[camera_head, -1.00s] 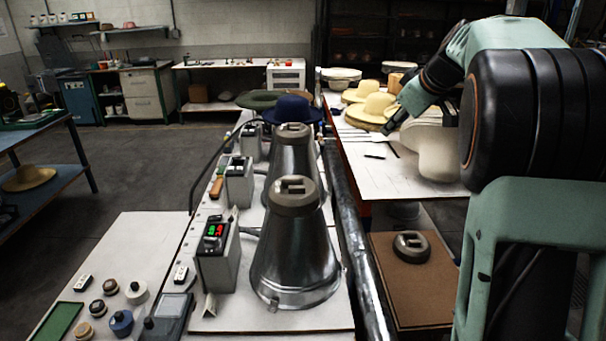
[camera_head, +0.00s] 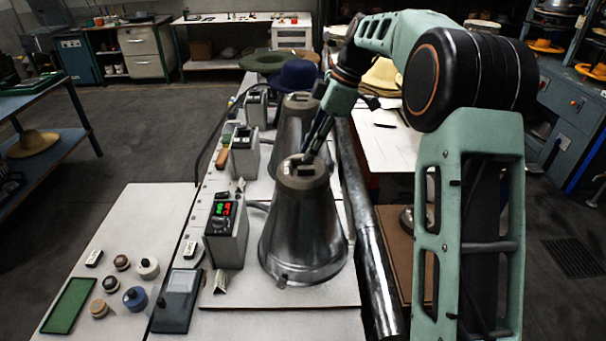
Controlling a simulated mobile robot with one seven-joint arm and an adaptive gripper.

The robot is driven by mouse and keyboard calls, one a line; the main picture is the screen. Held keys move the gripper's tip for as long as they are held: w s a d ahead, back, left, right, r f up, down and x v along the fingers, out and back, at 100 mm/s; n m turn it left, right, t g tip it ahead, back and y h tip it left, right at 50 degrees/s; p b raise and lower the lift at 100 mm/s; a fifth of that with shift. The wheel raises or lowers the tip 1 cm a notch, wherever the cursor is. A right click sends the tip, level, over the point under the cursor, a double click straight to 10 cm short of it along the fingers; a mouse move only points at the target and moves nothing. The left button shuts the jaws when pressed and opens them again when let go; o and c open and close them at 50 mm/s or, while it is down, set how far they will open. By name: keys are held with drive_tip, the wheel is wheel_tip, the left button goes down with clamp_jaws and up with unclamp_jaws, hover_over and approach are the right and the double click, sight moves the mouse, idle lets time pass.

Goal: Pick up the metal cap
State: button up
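A grey metal cap (camera_head: 298,174) with a raised handle sits on top of the front metal cone (camera_head: 300,240). A similar cap (camera_head: 298,98) tops the rear cone (camera_head: 290,128), partly behind my arm. Another round cap (camera_head: 407,217) lies on the brown board at the right, mostly hidden by my arm. My gripper (camera_head: 310,153) points down at the front cone's cap, with its fingertips just above or at the cap's far right side. I cannot tell whether they touch it, nor whether the fingers are open or shut.
A control box (camera_head: 226,232) with a lit display stands left of the front cone. A thick metal pipe (camera_head: 366,240) runs along the right. A blue hat (camera_head: 295,75) lies behind the cones. Knobs and a green tray (camera_head: 68,306) are at the front left.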

sight(304, 167)
drive_tip(key=shift+d+p+x, duration=0.2)
drive_tip(key=shift+p+x, duration=0.1)
drive_tip(key=shift+x, duration=1)
drive_tip(key=shift+d+p+x, duration=0.25)
drive_tip(key=shift+x, duration=1.05)
drive_tip(key=shift+f, duration=0.2)
clamp_jaws()
drive_tip(key=shift+w+a+r, duration=0.1)
drive_tip(key=shift+r, duration=0.05)
